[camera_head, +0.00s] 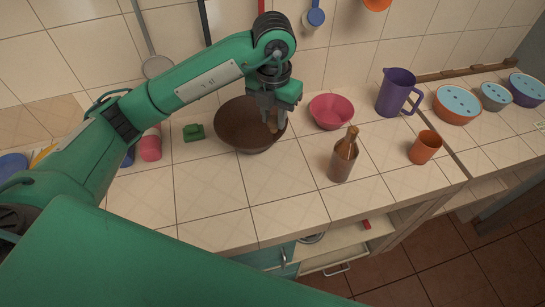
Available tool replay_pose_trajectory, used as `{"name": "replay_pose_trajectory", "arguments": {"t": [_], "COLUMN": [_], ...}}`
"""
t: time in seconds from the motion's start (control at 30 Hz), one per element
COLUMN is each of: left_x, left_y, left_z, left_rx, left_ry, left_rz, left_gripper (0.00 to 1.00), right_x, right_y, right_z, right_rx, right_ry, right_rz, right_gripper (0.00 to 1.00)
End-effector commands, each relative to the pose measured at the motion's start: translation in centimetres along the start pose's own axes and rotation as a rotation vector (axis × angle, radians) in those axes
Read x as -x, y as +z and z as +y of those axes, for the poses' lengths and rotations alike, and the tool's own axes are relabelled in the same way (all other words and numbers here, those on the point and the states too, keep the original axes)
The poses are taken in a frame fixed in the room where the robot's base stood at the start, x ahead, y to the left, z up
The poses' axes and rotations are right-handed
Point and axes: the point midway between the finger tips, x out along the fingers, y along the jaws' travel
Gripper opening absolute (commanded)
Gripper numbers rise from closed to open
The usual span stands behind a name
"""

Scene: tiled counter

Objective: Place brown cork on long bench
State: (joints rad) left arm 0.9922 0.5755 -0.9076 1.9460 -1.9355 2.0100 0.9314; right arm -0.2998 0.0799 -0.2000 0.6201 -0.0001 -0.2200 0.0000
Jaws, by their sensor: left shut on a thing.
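My left gripper (270,118) reaches down from above into the large brown bowl (237,135) at its right side. It is shut on a small brown piece, the brown cork (273,127), which shows just below the fingertips, inside the bowl's outline. I cannot tell whether the cork touches the bowl. The long tiled counter (215,205), the only bench-like surface here, runs across the view under the bowl, with bare tiles in front. My right gripper is not in view.
A pink bowl (331,112), a brown bottle (344,158), a purple jug (397,92) and an orange cup (425,147) stand to the right. A green item (194,133) and a pink cylinder (150,148) are left of the brown bowl. Utensils hang on the wall behind.

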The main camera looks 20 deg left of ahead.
Motion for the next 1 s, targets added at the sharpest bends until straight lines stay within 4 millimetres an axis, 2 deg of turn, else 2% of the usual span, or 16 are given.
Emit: {"name": "replay_pose_trajectory", "arguments": {"t": [0.27, 0.6, 0.87, 1.0], "left_x": [-4.9, -12.6, -14.8, -16.6], "left_y": [-0.2, -0.2, -0.1, -0.2], "left_z": [0.0, 0.1, 0.0, 0.0], "left_rx": [0.003, 0.002, 0.001, 0.002], "left_ry": [-0.002, 0.000, 0.000, 0.000], "left_rz": [0.008, 0.006, 0.004, 0.006], "left_gripper": [0.06, 0.06, 0.06, 0.06], "right_x": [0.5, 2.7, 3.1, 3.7], "right_y": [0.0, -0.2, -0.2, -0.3], "right_z": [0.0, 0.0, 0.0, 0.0], "right_rx": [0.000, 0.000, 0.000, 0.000], "right_ry": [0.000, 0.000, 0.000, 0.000], "right_rz": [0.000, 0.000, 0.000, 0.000], "right_gripper": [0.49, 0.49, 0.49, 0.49]}}
